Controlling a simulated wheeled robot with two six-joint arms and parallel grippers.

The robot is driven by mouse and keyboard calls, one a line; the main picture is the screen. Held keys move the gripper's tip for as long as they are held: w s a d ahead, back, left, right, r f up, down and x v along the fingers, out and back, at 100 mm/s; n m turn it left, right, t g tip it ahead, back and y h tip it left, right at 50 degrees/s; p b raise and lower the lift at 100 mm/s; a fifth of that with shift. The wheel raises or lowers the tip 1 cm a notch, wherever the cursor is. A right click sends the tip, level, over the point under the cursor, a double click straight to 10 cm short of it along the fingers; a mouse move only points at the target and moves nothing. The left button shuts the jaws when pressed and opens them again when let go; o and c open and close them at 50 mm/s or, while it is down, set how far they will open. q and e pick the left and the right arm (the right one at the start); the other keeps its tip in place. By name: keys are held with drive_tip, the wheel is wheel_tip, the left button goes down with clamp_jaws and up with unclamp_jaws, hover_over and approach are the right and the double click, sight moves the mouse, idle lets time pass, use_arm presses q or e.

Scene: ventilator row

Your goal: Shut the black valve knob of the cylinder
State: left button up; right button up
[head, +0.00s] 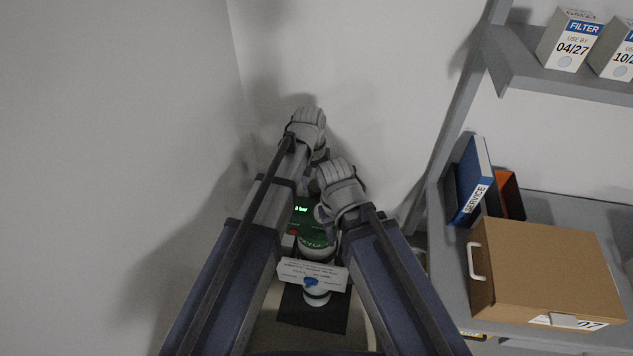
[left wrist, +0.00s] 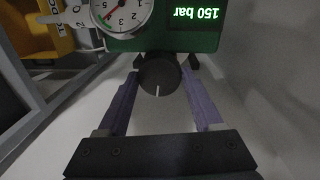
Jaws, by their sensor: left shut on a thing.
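The black valve knob (left wrist: 159,75), round with a white mark on its face, sits below the green housing in the left wrist view. My left gripper (left wrist: 160,88) has a purple finger on each side of the knob and is shut on it. In the head view the left gripper (head: 318,154) reaches farthest toward the wall corner; the knob is hidden there. The cylinder (head: 317,248) is partly covered by my arms. The green housing (left wrist: 205,42) has a display reading 150 bar, upside down. My right gripper (head: 325,212) is beside the housing; its fingers are mostly hidden.
A round dial gauge (left wrist: 121,14) is beside the display. A white card (head: 312,272) is in front of the cylinder. At right, a grey shelf (head: 560,205) holds a cardboard box (head: 545,270) and a blue binder (head: 470,185). Walls stand close behind and left.

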sight(314, 186)
use_arm(q)
drive_tip(key=shift+n, duration=0.6)
drive_tip(key=o, duration=1.4)
drive_tip(key=shift+c, duration=0.2)
drive_tip(key=r+p, duration=0.8)
drive_tip(key=shift+a, duration=0.25)
drive_tip(key=shift+f, duration=0.1)
drive_tip(key=shift+s, duration=0.1)
